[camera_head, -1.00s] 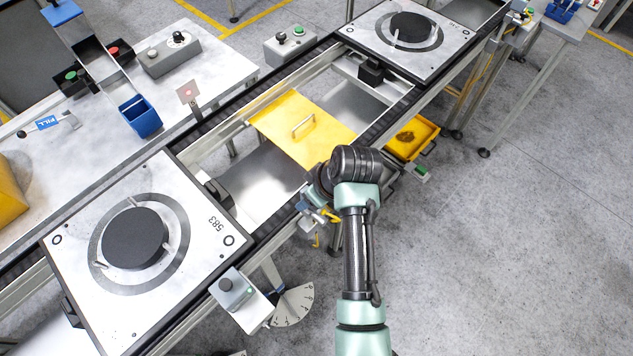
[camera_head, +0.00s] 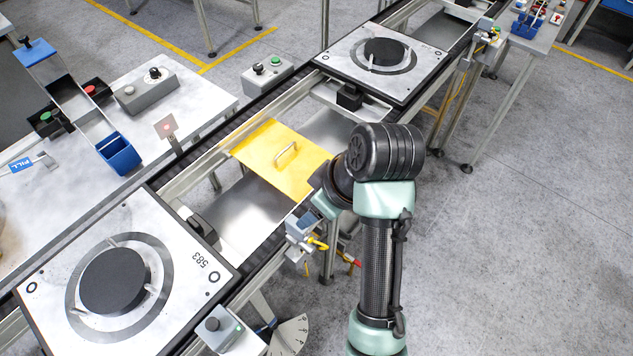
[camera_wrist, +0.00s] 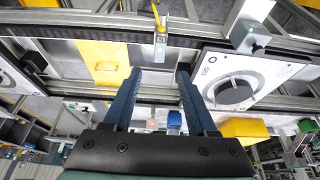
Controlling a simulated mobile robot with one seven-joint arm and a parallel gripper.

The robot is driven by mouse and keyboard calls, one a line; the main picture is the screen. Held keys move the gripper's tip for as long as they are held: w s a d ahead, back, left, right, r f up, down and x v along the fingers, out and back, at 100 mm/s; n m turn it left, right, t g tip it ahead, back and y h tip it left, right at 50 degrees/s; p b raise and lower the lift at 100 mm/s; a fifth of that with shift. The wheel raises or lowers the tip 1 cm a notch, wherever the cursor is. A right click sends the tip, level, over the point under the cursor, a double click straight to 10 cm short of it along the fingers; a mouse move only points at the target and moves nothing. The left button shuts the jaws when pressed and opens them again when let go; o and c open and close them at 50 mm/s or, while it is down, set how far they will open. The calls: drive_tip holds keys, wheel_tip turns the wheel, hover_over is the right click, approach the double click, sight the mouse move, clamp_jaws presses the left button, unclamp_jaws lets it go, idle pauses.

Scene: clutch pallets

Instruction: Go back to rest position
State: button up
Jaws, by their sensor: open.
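My arm (camera_head: 378,240) rises from the bottom of the head view, its dark upper joint (camera_head: 385,152) in front of the conveyor's near side. My gripper (camera_wrist: 158,76) shows in the wrist view. Its two blue fingers are wide apart with nothing between them. No object touches the fingers in the wrist view.
Pallet 583 (camera_head: 190,286) lies on the conveyor at lower left, another pallet (camera_head: 425,62) at upper right. A yellow plate with a handle (camera_head: 264,166) lies between them. A blue bin (camera_head: 119,155) is on the left table. Floor (camera_head: 530,230) at right is clear.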

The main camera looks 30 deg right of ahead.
drive_tip(key=shift+w, duration=0.1)
idle(0.3)
drive_tip(key=w+a+r+m+t+h+b, duration=0.15)
drive_tip(key=w+r+t, duration=0.25)
drive_tip(key=r, duration=0.5)
drive_tip(key=w+a+r+t+h, duration=0.1)
drive_tip(key=w+a+r+t, duration=0.25)
drive_tip(key=r, duration=0.55)
drive_tip(key=w+a+r+m+t+h+b, duration=0.1)
drive_tip(key=w+a+r+t, duration=0.1)
drive_tip(key=w+r+t, duration=0.45)
drive_tip(key=s+a+r+t, duration=0.3)
drive_tip(key=s+r, duration=0.2)
drive_tip(key=r, duration=0.3)
drive_tip(key=s+a+r+m+t+y, duration=0.1)
drive_tip(key=s+a+r+t, duration=0.2)
drive_tip(key=s+r, duration=0.2)
drive_tip(key=s+a+r+t+y, duration=0.1)
drive_tip(key=s+a+r+t, duration=0.2)
drive_tip(key=r, duration=0.8)
drive_tip(key=shift+s+a+r+b, duration=0.3)
drive_tip(key=shift+s+r, duration=0.05)
drive_tip(key=shift+s, duration=0.6)
drive_tip(key=shift+f+m, duration=0.15)
drive_tip(key=shift+m, duration=0.1)
